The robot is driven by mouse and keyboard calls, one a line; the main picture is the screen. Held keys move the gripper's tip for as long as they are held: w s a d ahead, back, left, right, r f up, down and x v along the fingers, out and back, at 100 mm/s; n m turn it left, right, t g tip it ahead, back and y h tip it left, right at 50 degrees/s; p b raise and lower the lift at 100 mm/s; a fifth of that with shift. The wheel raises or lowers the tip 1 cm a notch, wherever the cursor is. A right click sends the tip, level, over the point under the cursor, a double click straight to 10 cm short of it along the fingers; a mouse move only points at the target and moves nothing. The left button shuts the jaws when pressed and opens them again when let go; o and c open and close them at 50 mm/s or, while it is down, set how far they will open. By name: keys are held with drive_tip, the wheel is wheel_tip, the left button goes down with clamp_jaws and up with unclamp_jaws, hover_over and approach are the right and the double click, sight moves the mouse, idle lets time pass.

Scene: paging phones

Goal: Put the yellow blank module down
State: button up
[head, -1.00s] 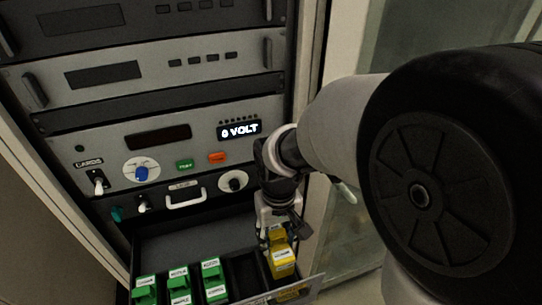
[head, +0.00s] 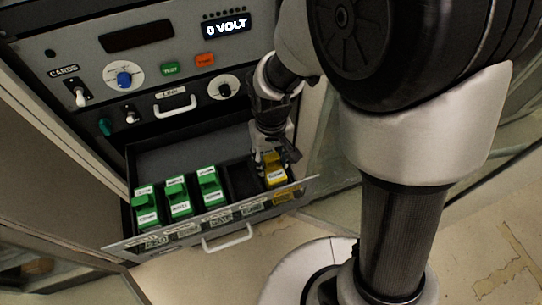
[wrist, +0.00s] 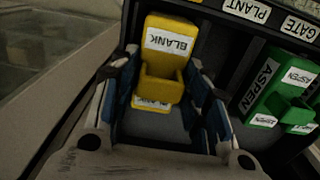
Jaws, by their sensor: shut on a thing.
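The yellow blank module (head: 274,171) is at the right end of the open drawer (head: 222,213), by the yellow label on the drawer front. In the wrist view the yellow module (wrist: 165,50), labelled BLANK, sits between the two fingers. My gripper (head: 271,154) is shut on it from above; the gripper also shows in the wrist view (wrist: 163,78). The module's underside is hidden, so I cannot tell whether it touches the drawer floor.
Several green modules (head: 178,198) stand in the drawer's left compartments. An empty dark compartment (head: 240,182) lies just left of the yellow module. The drawer's handle (head: 228,238) sticks out in front.

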drive_tip(key=o, duration=1.4)
wheel_tip(320, 180, up, 12)
drive_tip(key=p, duration=0.4)
drive_tip(key=s+d+r+m+t, duration=0.1)
drive_tip(key=s+d+r, duration=0.2)
drive_tip(key=s, duration=0.1)
drive_tip(key=s+d+r+m+t, duration=0.1)
drive_tip(key=s+d+r+t, duration=0.1)
drive_tip(key=s+d+r, duration=0.2)
drive_tip(key=s+d+r+m+t, duration=0.1)
drive_tip(key=s+d+r, duration=0.3)
drive_tip(key=s, duration=0.1)
drive_tip(key=shift+s+r+t, duration=0.15)
drive_tip(key=shift+s+t, duration=0.15)
